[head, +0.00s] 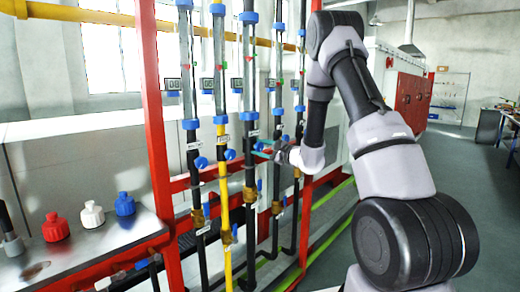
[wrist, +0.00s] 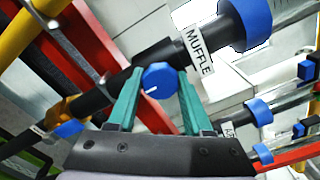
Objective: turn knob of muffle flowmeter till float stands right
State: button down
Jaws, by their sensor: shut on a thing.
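The blue muffle knob (wrist: 159,78), with a white pointer line, sits on a black pipe fitting in the wrist view. The white MUFFLE label (wrist: 199,51) is on the pipe beside it. My gripper (wrist: 160,90) has its two teal fingers closed on either side of the knob. In the head view my gripper (head: 262,148) reaches from the right to the third pipe. The muffle flowmeter's clear tube (head: 249,72) stands above, between blue collars. The float in that tube is too small to make out.
Similar flowmeters stand close on both sides, with blue knobs such as the one on the yellow pipe (head: 230,154). A red frame post (head: 153,110) stands left. A bench (head: 95,245) with red, white and blue-capped bottles is at lower left. Open floor lies right.

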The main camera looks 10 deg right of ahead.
jog(key=shift+f, duration=0.1)
jog(key=shift+c, duration=1.6)
grip_release()
jog(key=v, duration=1.1)
